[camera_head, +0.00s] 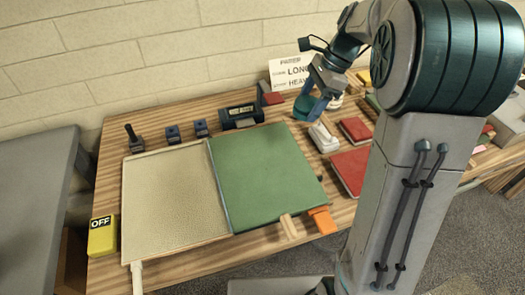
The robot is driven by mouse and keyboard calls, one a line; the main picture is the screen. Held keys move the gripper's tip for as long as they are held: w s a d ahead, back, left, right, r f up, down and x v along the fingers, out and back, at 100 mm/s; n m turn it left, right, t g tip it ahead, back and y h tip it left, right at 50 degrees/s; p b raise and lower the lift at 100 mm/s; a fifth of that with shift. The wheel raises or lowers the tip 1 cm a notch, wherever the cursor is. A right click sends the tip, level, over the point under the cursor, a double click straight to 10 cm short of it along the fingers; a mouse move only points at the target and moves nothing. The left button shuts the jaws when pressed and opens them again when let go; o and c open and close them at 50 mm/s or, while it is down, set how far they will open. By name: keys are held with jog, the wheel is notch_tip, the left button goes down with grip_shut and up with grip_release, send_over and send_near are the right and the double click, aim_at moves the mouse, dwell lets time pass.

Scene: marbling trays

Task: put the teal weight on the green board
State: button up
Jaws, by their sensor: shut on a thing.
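The green board (262,172) lies flat on the wooden table, joined along its left edge to a pale cream panel. My gripper (313,100) is at the back, just beyond the board's far right corner in the picture. It points down and is shut on the teal weight (303,108), which shows between and below the fingers. The fingers hide part of the weight. I cannot tell how high it is above the table. The board's surface looks bare.
The cream panel (170,198) fills the table's left part. A yellow OFF block (102,236) stands at the left edge. A dark display box (241,117) and small blue blocks (173,134) line the back. A white object (323,137) and red pads (350,170) lie right of the board.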

jog(key=shift+w+a+r, duration=0.1)
jog(key=shift+w, duration=0.1)
jog(key=shift+s+a, duration=0.2)
jog(key=shift+a, duration=0.1)
send_over(271, 165)
jog(key=d, duration=0.2)
jog(key=f, duration=0.6)
jog(key=shift+w+a+f, duration=0.25)
jog(key=shift+f, duration=2.15)
jog(key=shift+f, duration=0.1)
jog(key=o, duration=1.6)
jog(key=shift+s, duration=0.1)
